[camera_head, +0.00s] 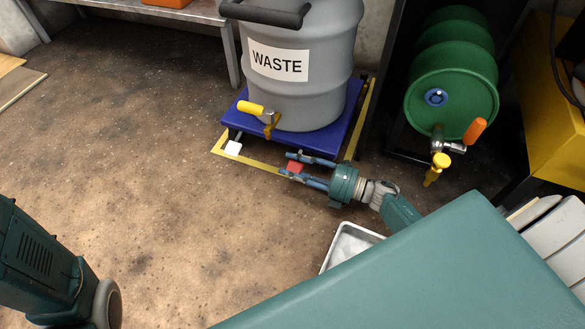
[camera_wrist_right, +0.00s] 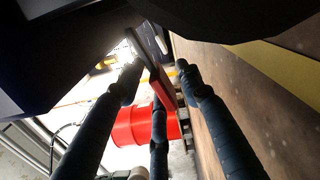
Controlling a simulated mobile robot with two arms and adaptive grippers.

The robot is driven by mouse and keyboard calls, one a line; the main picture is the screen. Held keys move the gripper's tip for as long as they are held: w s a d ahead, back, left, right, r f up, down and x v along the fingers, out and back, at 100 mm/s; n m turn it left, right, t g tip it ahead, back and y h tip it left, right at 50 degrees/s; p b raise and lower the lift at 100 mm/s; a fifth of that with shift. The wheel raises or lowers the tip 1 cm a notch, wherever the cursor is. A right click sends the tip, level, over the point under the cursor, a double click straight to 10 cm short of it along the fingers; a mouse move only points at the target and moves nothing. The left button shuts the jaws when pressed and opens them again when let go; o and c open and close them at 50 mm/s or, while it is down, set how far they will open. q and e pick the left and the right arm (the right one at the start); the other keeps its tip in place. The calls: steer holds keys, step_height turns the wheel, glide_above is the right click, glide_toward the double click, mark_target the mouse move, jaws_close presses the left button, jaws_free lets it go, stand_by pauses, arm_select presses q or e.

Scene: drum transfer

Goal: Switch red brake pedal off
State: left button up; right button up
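The red brake pedal (camera_head: 295,168) is a small red plate at the front right edge of the blue cart (camera_head: 345,124) that carries the grey waste drum. My right gripper (camera_head: 289,164) is low at this edge, its blue-grey fingers spread apart around the pedal. In the right wrist view the red pedal (camera_wrist_right: 163,88) shows between the spread fingers of the right gripper (camera_wrist_right: 160,80). I cannot tell whether a finger touches it. Part of my left arm is at the lower left; its gripper is out of view.
The grey WASTE drum (camera_head: 312,94) has a yellow-handled tap. A green drum (camera_head: 453,87) lies on a rack at right. A white tray (camera_head: 343,246) is on the floor. Floor at left is clear.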

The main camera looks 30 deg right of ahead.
mark_target(293, 166)
steer(key=shift+c, duration=0.3)
jaws_close()
steer(key=shift+r, duration=0.1)
step_height(293, 166, up, 2)
steer(key=m+p, duration=0.3)
steer(key=shift+r+m+p, duration=0.55)
steer(key=shift+m+p, duration=0.15)
steer(key=shift+m, duration=0.3)
steer(key=shift+w+d+r+m+p, duration=0.1)
steer(key=shift+r+m+p, duration=0.15)
steer(key=shift+m, duration=0.35)
steer(key=shift+o, duration=0.3)
jaws_free()
